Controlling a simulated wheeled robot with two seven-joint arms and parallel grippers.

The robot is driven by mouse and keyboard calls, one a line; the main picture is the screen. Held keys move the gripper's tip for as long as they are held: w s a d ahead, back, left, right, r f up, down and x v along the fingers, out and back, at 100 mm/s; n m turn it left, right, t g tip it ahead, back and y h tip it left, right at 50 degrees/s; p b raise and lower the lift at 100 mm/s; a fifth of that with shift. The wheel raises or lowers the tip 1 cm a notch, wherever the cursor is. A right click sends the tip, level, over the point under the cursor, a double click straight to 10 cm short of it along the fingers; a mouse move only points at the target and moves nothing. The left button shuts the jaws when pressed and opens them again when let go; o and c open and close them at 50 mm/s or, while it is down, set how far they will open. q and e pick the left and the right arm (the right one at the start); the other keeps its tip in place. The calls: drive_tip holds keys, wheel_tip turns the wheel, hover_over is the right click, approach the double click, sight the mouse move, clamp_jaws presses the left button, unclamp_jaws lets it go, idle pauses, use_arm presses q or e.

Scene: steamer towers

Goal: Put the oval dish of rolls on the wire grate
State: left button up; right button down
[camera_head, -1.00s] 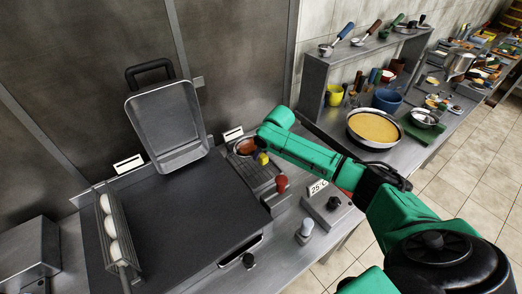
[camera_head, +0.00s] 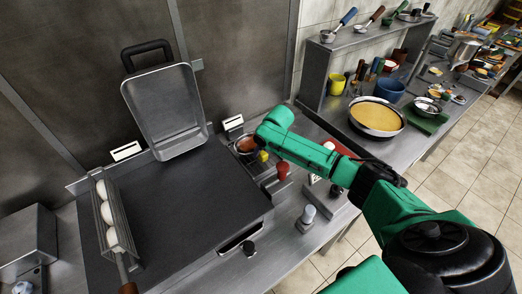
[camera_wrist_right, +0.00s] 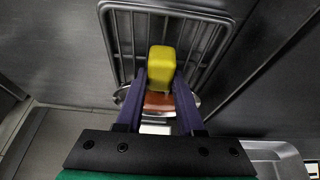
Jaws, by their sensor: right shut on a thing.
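The oval dish (camera_head: 244,147) with reddish-brown contents is at the back right of the dark griddle in the head view. Its rolls are too small to make out. My right gripper (camera_head: 262,153) is shut on the dish's yellow handle (camera_wrist_right: 161,68). The wrist view shows that handle between the two fingers, with brownish contents (camera_wrist_right: 158,101) below it. The wire grate (camera_wrist_right: 166,10) shows beyond the fingers in the wrist view. The dish is over or close to it; I cannot tell whether they touch. My left gripper is not in view.
A griddle (camera_head: 175,215) fills the left middle, with an open grey pan-like lid (camera_head: 165,108) behind it. A wire basket of white rounds (camera_head: 122,225) leans at its left. A red knob (camera_head: 283,169) is close right of the dish. A yellow-filled pan (camera_head: 377,116) is farther right.

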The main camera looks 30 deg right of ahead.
drive_tip(key=shift+f, duration=0.25)
drive_tip(key=shift+c, duration=2.2)
unclamp_jaws()
drive_tip(key=a+b+v, duration=0.1)
drive_tip(key=b+v, duration=0.1)
drive_tip(key=v, duration=1.2)
drive_tip(key=shift+d+r, duration=0.2)
drive_tip(key=shift+d, duration=0.25)
